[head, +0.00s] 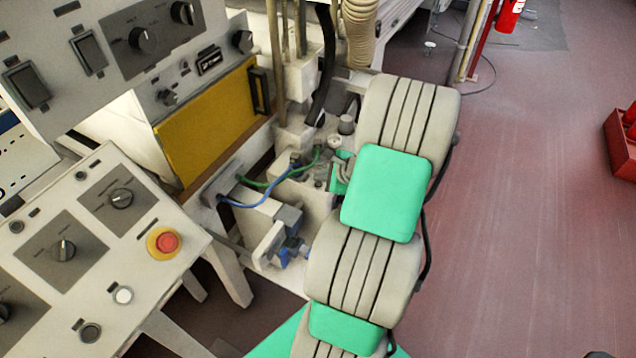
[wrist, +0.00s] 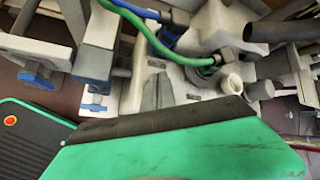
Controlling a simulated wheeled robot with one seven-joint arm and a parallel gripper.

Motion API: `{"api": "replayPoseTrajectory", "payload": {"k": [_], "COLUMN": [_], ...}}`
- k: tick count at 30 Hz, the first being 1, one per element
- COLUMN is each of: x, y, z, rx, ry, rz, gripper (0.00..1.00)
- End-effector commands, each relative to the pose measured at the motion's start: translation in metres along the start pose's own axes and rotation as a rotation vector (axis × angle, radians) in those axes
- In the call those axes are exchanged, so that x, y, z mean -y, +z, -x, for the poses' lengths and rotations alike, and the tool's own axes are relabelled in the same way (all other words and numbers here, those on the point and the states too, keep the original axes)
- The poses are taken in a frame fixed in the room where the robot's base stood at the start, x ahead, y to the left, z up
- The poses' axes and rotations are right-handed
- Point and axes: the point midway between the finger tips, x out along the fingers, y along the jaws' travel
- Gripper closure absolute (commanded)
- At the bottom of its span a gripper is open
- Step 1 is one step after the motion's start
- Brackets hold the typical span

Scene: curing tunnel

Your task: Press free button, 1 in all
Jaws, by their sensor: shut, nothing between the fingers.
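Several buttons sit on a sloped pale console (head: 140,215) at the lower left of the head view: a white button (head: 122,295), a dark greenish button (head: 90,332), small dark buttons (head: 82,177) and a red mushroom button (head: 167,242) on a yellow ring. Labels are too small to read, so I cannot tell which is the free button. My gripper (wrist: 155,128), green with a dark edge, fills the bottom of the wrist view, shut and empty. In the head view my arm mostly hides it, right of the console and apart from it.
Rotary knobs (head: 64,249) stand among the buttons. An upright panel with dark switches (head: 88,52) and a yellow panel (head: 210,120) lie behind. Machine fittings with a blue cable (head: 245,204) and green cable are beside my arm. Reddish floor (head: 530,200) at right is mostly clear.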

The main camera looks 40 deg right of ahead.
Motion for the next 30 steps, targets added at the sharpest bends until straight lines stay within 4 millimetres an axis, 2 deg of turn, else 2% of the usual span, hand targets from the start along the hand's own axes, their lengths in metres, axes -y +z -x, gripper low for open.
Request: {"api": "replayPoseTrajectory", "payload": {"k": [5,18,30], "x": [0.004,0.026,0.025], "y": [0.003,0.026,0.025], "z": [0.005,0.035,0.035], "rx": [0.000,0.000,0.000], "ry": [-0.001,0.000,0.000], "rz": [0.001,0.000,0.000], "gripper": [1.00,1.00,1.00]}}
